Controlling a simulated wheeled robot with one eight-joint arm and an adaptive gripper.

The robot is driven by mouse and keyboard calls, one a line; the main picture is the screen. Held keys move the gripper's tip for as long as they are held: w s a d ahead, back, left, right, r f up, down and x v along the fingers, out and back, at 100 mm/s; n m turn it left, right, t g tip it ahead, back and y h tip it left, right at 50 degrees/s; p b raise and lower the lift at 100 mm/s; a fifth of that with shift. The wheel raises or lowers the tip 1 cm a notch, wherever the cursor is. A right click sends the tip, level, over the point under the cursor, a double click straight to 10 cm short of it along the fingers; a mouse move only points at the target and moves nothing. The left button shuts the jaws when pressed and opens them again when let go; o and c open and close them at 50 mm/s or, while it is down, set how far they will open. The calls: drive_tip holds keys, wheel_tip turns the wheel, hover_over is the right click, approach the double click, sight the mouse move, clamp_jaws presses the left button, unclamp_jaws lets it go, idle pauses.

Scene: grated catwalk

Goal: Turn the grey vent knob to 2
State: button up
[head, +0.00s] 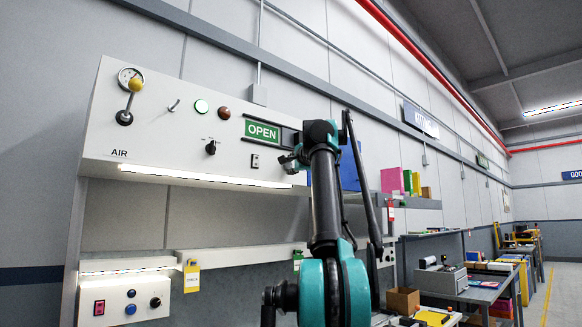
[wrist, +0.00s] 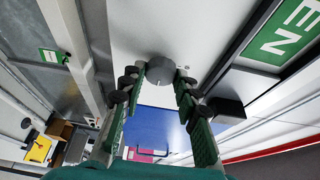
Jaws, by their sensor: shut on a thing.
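The grey vent knob (wrist: 160,69) is a round grey knob on a white panel face, at the upper middle of the wrist view. A short pale mark shows on its near edge. In the head view my gripper (head: 289,163) is at the right end of the white panel (head: 160,130), partly hidden by my arm. The knob is hidden there. I cannot read any scale numbers around it.
On the panel are a gauge (head: 130,78), a yellow-tipped lever (head: 128,105), a black selector (head: 210,147) and a green OPEN sign (head: 262,131). A light strip (head: 200,179) runs below. A blue board (wrist: 150,130) lies beyond the knob.

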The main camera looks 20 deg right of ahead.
idle(0.3)
drive_tip(key=o, duration=1.2)
drive_tip(key=shift+c, duration=0.2)
drive_tip(key=shift+s, duration=0.15)
drive_tip(key=s, duration=1.1)
drive_tip(key=shift+s+a, duration=0.25)
drive_tip(key=shift+s, duration=0.1)
